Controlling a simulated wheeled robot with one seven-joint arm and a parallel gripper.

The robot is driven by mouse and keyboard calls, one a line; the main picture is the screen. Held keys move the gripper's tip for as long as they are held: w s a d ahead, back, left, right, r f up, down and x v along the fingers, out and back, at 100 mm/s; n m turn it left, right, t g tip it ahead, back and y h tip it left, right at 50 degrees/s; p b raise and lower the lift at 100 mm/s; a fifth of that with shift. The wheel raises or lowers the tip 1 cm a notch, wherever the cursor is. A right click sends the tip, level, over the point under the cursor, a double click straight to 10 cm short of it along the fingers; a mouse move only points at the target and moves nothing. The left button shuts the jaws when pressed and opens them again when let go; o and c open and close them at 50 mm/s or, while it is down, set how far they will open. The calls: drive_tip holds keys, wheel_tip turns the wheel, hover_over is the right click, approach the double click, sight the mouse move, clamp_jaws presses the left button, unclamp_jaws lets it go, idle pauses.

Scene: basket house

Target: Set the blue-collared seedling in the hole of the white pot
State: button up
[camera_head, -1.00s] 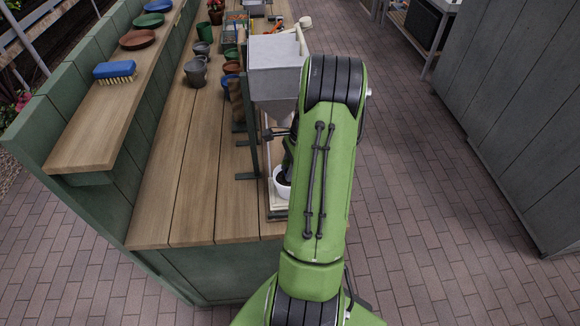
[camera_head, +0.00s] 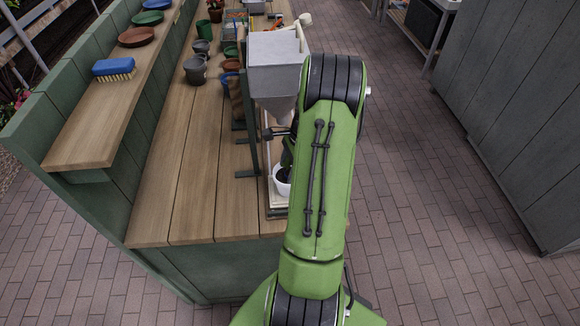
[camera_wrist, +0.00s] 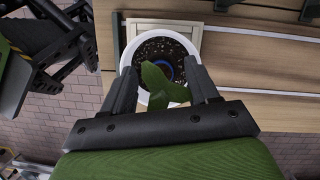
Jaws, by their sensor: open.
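The white pot (camera_wrist: 193,52) is full of dark soil in the wrist view. It also shows in the head view (camera_head: 279,186), partly hidden by my arm. The seedling (camera_wrist: 158,88) has green leaves and a blue collar (camera_wrist: 166,69) that shows as a ring around its stem, over the pot's soil. My gripper (camera_wrist: 161,75) is open, with one finger on each side of the seedling. A gap shows between the fingers and the plant. The leaves hide the stem's base and most of the hole, so how deep it sits cannot be told.
The pot stands on a pale square board (camera_wrist: 135,28) on the wooden bench (camera_head: 190,200). A grey hopper (camera_head: 275,65) on a stand rises close behind the pot. Several small pots and a blue brush (camera_head: 114,68) lie farther left. The bench's near left is clear.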

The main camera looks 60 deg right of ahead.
drive_tip(key=p+v, duration=0.2)
drive_tip(key=v, duration=1.3)
drive_tip(key=shift+r+p, duration=0.35)
drive_tip(key=shift+d, duration=0.15)
